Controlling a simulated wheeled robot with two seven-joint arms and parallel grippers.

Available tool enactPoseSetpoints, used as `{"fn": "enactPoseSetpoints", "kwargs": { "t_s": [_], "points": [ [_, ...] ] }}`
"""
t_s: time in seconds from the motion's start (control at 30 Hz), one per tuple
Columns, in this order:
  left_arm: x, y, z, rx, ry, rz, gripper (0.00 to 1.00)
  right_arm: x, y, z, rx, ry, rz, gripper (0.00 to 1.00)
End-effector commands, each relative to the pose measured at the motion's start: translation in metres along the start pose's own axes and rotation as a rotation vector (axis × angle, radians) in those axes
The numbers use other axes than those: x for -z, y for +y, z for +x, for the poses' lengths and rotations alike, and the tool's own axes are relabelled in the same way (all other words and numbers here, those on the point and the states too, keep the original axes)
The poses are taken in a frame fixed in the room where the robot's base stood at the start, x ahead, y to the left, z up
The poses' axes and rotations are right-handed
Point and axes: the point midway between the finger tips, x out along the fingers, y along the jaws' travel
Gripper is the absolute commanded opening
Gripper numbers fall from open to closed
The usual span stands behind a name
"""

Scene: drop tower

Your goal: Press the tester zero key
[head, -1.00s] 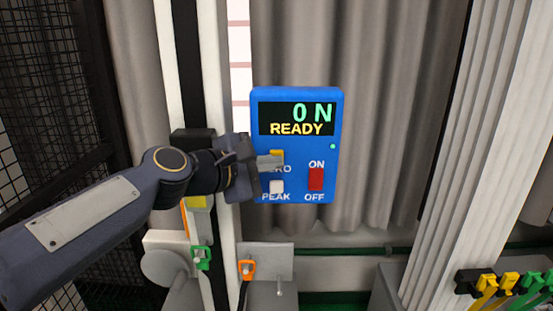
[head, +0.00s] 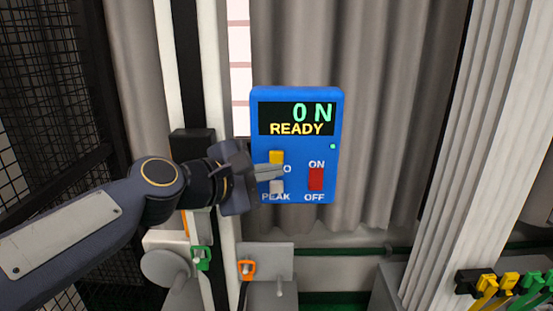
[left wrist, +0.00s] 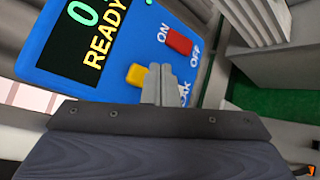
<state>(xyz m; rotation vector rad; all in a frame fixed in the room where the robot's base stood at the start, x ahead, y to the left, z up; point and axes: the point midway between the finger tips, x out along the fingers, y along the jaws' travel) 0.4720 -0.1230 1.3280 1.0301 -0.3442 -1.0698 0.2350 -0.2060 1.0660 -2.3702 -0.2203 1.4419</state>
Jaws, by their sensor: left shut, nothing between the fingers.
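The blue tester (head: 296,145) faces me in the middle of the head view. Its screen (head: 297,119) reads "0 N" and "READY", and a small green light glows below it. The yellow zero key (head: 277,157) is at its left, with its label partly hidden by my fingers. My left gripper (head: 277,172) is shut and empty, its tips in front of the tester just below the yellow key. In the left wrist view the fingers (left wrist: 160,84) overlap the right edge of the yellow key (left wrist: 137,75); I cannot tell whether they touch. My right gripper is not in view.
Below the yellow key is a white peak key (head: 277,187), and to the right a red on/off switch (head: 316,179). A white column (head: 222,110) stands left of the tester. Green and orange clips (head: 247,269) hang below. A grey curtain is behind.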

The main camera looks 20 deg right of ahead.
Motion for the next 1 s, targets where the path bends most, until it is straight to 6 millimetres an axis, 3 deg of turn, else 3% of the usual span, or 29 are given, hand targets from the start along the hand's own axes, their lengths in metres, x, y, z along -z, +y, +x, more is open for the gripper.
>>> {"fn": "enactPoseSetpoints", "kwargs": {
  "t_s": [0.33,0.77,0.87,1.0],
  "points": [
    [-0.017,-0.016,-0.022,0.001,-0.001,0.002,0.00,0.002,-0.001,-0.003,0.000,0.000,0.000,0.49],
    [-0.013,-0.018,-0.029,0.002,0.008,0.016,0.00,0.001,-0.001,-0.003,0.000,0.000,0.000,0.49],
    [0.007,-0.024,-0.053,0.017,0.043,0.090,0.00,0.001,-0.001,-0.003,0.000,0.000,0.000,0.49],
    [0.056,-0.055,-0.119,0.094,0.142,0.314,0.00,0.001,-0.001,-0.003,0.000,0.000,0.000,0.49]
  ]
}}
